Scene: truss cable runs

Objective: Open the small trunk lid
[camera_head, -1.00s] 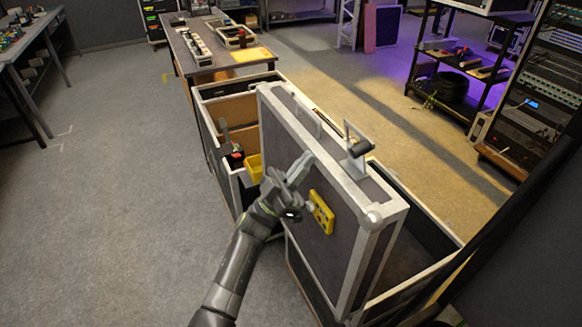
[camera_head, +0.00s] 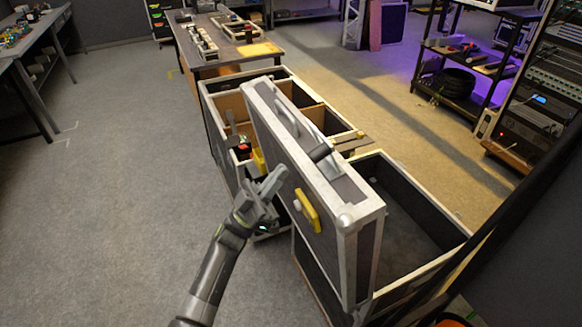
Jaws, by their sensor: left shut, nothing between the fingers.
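The small trunk's dark grey lid (camera_head: 300,175), with silver edges and a yellow plate (camera_head: 307,210) on its left face, stands raised and leans to the left. A metal handle piece (camera_head: 320,155) with a dark grip shows on its top edge. The trunk's open body (camera_head: 400,205) shows its dark interior to the right of the lid. My left gripper (camera_head: 272,183) is shut and empty beside the lid's left face; I cannot tell whether it touches. My right gripper is not in view.
Behind the lid is a compartmented case (camera_head: 285,90) holding a yellow item (camera_head: 259,160) and small parts. A work table (camera_head: 225,50) stands beyond it. An equipment rack (camera_head: 545,90) is at the right. The floor on the left is clear.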

